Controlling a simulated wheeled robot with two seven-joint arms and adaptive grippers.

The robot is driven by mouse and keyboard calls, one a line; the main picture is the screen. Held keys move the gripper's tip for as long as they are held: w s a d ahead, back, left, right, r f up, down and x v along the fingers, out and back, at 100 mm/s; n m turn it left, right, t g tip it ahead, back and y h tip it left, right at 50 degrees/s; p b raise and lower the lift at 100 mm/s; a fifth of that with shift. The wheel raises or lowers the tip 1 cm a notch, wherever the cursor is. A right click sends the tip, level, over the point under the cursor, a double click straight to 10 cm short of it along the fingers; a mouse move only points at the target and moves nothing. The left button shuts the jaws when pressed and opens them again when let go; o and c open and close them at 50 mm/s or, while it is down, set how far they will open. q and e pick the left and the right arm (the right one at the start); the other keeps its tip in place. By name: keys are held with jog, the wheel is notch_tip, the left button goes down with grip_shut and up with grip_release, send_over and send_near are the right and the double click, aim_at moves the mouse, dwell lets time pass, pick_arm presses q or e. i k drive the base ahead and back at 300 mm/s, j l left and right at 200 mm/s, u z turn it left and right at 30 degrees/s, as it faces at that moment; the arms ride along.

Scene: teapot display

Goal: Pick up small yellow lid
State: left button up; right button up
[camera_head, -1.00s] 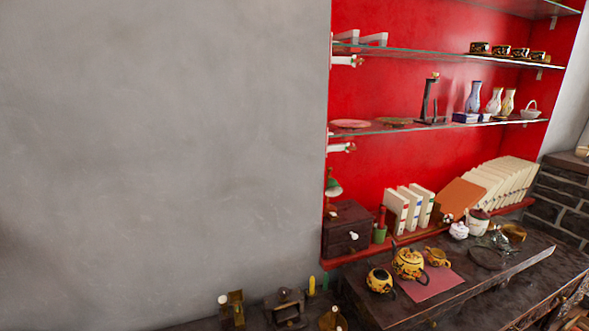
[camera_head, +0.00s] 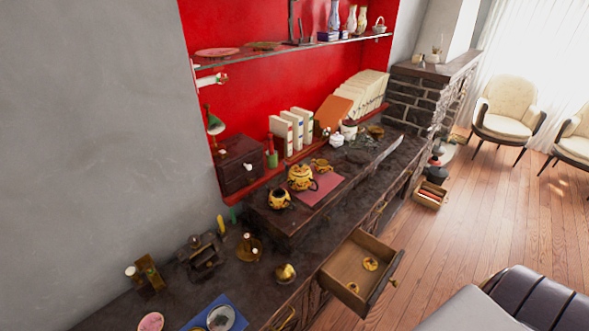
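An open wooden drawer (camera_head: 345,263) juts out from the dark cabinet at the lower middle. In it lie a small round yellow piece (camera_head: 370,264) and a smaller yellow piece (camera_head: 353,287). Both look like lids, but they are too small to tell for sure. On the raised part of the cabinet top stand a yellow teapot (camera_head: 301,178), a smaller yellow pot (camera_head: 279,198) and a yellow cup (camera_head: 320,166). Neither of my grippers is in view.
A round golden object (camera_head: 286,274) sits on the counter near the drawer. A dark padded seat (camera_head: 540,300) is at the lower right. Wooden floor (camera_head: 440,250) is clear beside the drawer.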

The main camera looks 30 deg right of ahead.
aim_at(352, 286)
jog(key=z, duration=1.7)
